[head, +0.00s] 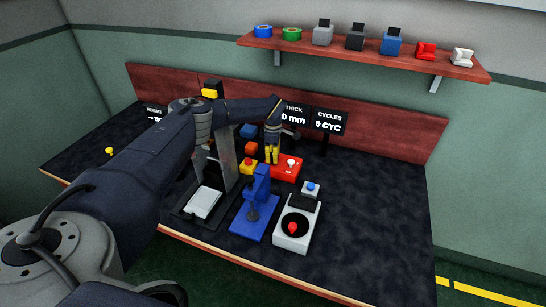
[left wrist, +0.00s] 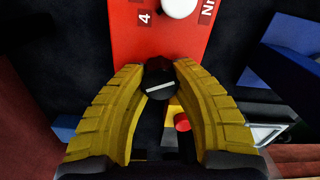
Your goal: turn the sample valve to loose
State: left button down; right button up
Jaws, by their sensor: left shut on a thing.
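A red box (head: 287,172) stands on the dark table near the middle of the head view. It carries a white round knob (head: 291,162). In the left wrist view the red panel (left wrist: 124,43) shows a "4", part of another label, and the white knob (left wrist: 178,6). A black round knob (left wrist: 160,82) with a white line, seemingly the valve, sits at the panel's near edge. My left gripper (head: 271,155) points down there; its yellow fingers (left wrist: 160,72) are shut on the black knob, one on each side. The knob is hidden in the head view. My right gripper is not visible.
A blue press (head: 258,205), a white box with a red button (head: 292,228) and a yellow box with a red button (head: 248,167) stand close by. A wall shelf (head: 350,56) holds small items. The table's right side is clear.

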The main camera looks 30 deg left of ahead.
pick_arm(q)
jog(key=n, duration=2.2)
jog(key=shift+n, duration=0.4)
jog(key=n, duration=0.4)
jog(key=shift+n, duration=1.7)
jog(key=c, duration=0.9)
grip_release()
